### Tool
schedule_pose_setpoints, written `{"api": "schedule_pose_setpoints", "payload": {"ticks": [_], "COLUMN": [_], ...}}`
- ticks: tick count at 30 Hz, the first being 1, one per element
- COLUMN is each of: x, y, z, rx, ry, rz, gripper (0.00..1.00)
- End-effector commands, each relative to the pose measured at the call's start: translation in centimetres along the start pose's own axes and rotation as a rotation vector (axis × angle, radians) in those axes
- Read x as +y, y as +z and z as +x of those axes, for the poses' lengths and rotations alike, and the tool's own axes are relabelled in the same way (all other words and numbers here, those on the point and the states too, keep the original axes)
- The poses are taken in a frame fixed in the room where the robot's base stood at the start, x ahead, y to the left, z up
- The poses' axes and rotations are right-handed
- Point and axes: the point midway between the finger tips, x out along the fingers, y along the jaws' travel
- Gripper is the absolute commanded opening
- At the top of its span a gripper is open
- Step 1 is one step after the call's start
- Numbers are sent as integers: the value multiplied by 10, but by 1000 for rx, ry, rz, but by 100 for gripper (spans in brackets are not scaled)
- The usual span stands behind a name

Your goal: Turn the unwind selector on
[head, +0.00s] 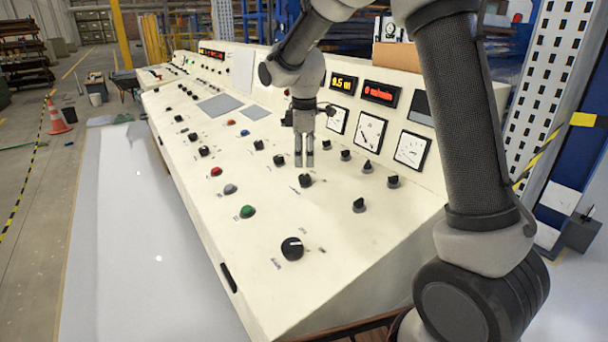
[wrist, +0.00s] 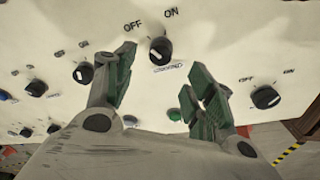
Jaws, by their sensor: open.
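My gripper (head: 304,160) is over the sloped cream control panel, fingers pointing down, with nothing between them. In the wrist view, my gripper (wrist: 165,78) shows two green-padded fingers spread apart. A black rotary selector (wrist: 160,51) is just beyond the gap between the fingertips, with OFF and ON printed above it. Its pale mark appears to lean toward OFF. A small label below it is too blurred to read, so I cannot confirm it is the unwind selector. In the head view this black selector (head: 305,181) is just below the fingertips; contact is not visible.
A large black knob (head: 292,248) sits nearer the panel's front. A green button (head: 247,211), a grey button (head: 230,189) and several black knobs surround the gripper. Dial gauges (head: 370,130) and red and yellow displays stand on the back face. Air above the panel's front is clear.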

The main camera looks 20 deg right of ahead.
Motion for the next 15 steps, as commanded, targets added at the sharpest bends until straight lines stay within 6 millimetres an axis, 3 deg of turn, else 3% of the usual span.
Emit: {"api": "schedule_pose_setpoints", "payload": {"ticks": [9, 15], "x": [-1, -1], "y": [1, 1], "z": [50, 72], "rx": [-3, -2], "ry": [-4, -3], "rz": [-2, -1], "gripper": [54, 54]}}
